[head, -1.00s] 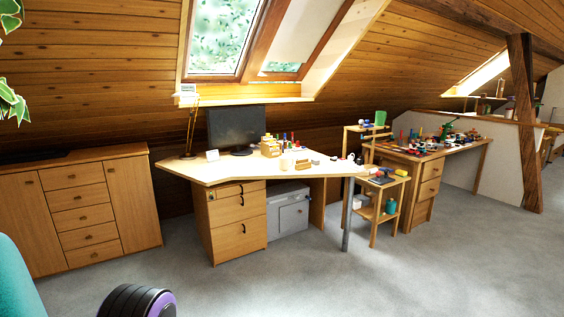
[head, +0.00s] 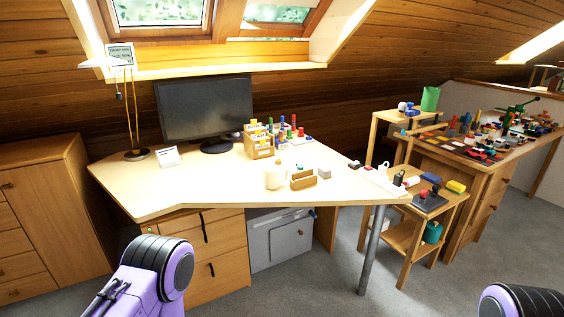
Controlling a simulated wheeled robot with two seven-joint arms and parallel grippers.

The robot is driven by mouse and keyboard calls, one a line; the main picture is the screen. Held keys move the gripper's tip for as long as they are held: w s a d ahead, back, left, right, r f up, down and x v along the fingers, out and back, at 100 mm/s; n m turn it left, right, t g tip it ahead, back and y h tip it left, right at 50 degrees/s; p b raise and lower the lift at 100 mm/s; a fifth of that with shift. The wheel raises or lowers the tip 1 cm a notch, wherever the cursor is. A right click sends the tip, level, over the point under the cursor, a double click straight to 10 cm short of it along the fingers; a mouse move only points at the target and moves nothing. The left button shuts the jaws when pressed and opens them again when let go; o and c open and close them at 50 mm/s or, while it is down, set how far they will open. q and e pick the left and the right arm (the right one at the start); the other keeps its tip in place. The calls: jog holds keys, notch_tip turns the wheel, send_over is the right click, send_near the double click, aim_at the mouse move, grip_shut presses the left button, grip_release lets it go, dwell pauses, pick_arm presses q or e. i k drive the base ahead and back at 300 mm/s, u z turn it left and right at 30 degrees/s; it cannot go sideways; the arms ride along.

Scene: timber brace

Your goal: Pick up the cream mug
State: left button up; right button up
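The cream mug (head: 275,177) stands on the light wooden desk (head: 215,187), near the middle of its front half. It looks upright, with a small wooden holder close to its right side. Parts of my two purple and black arms show at the bottom left and bottom right of the head view. Neither gripper is in the picture, and no arm part touches the mug.
A monitor (head: 204,107) and a desk lamp (head: 135,153) stand at the back left of the desk. A wooden holder (head: 303,179) sits beside the mug. A small shelf stand (head: 408,237) is to the right. A drawer unit (head: 212,262) and a grey cabinet (head: 290,238) fill the space under the desk.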

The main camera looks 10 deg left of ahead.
aim_at(276, 177)
jog(key=i, duration=0.75)
jog(key=u, duration=2.45)
jog(key=i, duration=1.85)
jog(key=z, duration=3.4)
